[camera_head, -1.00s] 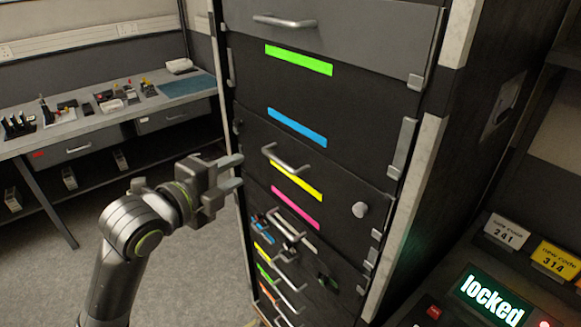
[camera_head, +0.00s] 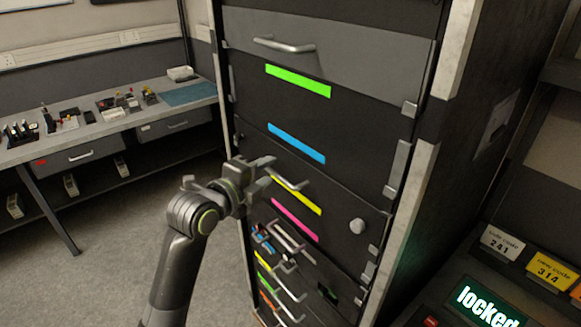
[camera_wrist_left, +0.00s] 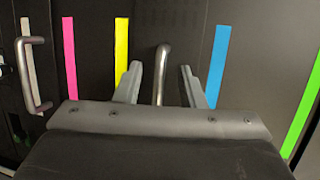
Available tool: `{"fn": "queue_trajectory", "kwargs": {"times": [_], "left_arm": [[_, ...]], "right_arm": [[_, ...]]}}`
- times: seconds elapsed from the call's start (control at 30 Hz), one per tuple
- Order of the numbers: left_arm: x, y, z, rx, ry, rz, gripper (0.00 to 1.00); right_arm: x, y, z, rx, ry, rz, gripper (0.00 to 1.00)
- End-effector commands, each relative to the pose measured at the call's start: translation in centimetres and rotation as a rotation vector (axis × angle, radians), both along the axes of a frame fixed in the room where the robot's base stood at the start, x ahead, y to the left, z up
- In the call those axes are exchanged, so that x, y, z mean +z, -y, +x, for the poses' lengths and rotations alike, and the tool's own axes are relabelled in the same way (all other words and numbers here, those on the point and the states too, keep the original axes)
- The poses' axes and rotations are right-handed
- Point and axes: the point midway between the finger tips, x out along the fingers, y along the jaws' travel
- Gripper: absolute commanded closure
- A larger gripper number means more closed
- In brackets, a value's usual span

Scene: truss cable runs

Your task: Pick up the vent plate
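I cannot make out a vent plate in either view. My left gripper (camera_head: 265,174) is in front of the dark cabinet (camera_head: 335,115), at the bar handle (camera_head: 292,181) beside the yellow strip (camera_head: 297,195). In the left wrist view the two fingers (camera_wrist_left: 160,86) are apart, with the handle (camera_wrist_left: 161,66) standing upright between them. Clear gaps show on both sides of the handle, so the gripper is open and does not grip it. The drawer with this handle looks shut. My right gripper is not in view.
More drawer handles lie below, near a pink strip (camera_head: 295,220). A workbench (camera_head: 110,135) with small items stands at the left. A panel reading "locked" (camera_head: 488,305) is at lower right. Open floor (camera_head: 110,235) lies left.

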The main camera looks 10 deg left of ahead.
Motion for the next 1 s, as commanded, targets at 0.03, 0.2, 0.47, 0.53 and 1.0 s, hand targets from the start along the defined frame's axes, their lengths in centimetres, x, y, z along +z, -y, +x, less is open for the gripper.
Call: {"fn": "queue_trajectory", "kwargs": {"times": [0.03,0.2,0.47,0.53,1.0], "left_arm": [[-0.03,0.03,0.07,0.0,0.0,0.0,0.64],[-0.04,0.02,0.05,0.0,0.0,0.0,0.64],[-0.03,0.01,0.03,0.0,0.0,0.0,0.98],[-0.04,0.01,0.03,0.0,0.0,0.0,1.0],[0.27,-0.04,-0.12,-0.001,0.004,0.001,1.0]], "right_arm": [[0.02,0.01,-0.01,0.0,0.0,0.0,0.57],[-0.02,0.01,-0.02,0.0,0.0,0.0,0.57],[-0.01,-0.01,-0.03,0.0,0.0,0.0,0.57],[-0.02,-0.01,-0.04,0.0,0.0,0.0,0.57],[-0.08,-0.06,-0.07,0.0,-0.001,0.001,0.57]]}}
